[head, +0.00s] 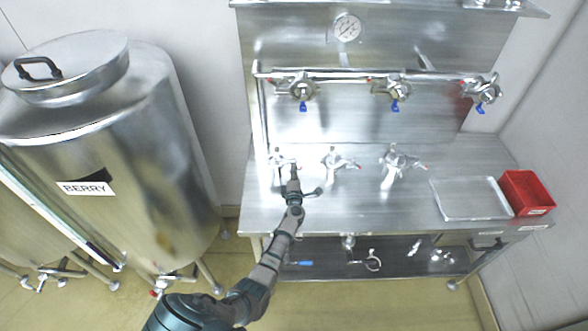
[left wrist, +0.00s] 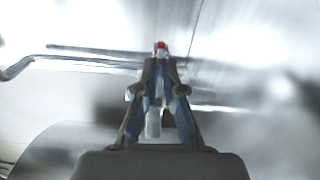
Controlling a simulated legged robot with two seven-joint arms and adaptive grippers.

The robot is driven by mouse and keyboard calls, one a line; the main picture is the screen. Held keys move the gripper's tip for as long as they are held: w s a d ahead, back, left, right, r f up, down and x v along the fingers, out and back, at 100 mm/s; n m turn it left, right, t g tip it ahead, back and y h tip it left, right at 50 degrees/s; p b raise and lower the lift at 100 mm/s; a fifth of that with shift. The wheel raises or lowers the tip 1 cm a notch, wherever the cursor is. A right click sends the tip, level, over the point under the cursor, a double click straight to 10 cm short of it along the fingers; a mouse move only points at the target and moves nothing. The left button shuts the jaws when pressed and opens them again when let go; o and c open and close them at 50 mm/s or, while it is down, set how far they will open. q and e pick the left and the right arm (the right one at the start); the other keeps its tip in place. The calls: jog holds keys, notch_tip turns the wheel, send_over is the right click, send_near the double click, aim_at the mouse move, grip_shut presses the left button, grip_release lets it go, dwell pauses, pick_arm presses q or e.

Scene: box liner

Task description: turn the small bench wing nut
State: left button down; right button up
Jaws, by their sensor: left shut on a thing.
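Three metal fittings stand on the steel bench. My left gripper (head: 293,172) is at the leftmost, smallest fitting (head: 277,157), reaching it from the front. In the left wrist view the fingers of my left gripper (left wrist: 161,68) are drawn together on the small wing nut, which they mostly hide. A red tip (left wrist: 161,47) shows just beyond the fingertips, and a pale metal part (left wrist: 153,122) shows between the fingers. How far the nut is turned cannot be told. My right gripper is not in view.
The middle fitting (head: 336,160) and right fitting (head: 394,162) stand to the right. A pipe with blue-handled valves (head: 395,90) runs above. A BERRY tank (head: 120,150) stands left.

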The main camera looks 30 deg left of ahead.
pick_arm(q)
jog(key=shift+s+f+m, duration=0.1)
jog(key=shift+f+m, duration=0.25)
jog(key=shift+m, duration=0.05)
jog(key=c, duration=1.4)
grip_release()
jog(key=shift+o, duration=0.5)
jog(key=shift+a, duration=0.1)
jog(key=shift+r, duration=0.1)
jog(key=v, duration=1.2)
jog(key=shift+a, duration=0.1)
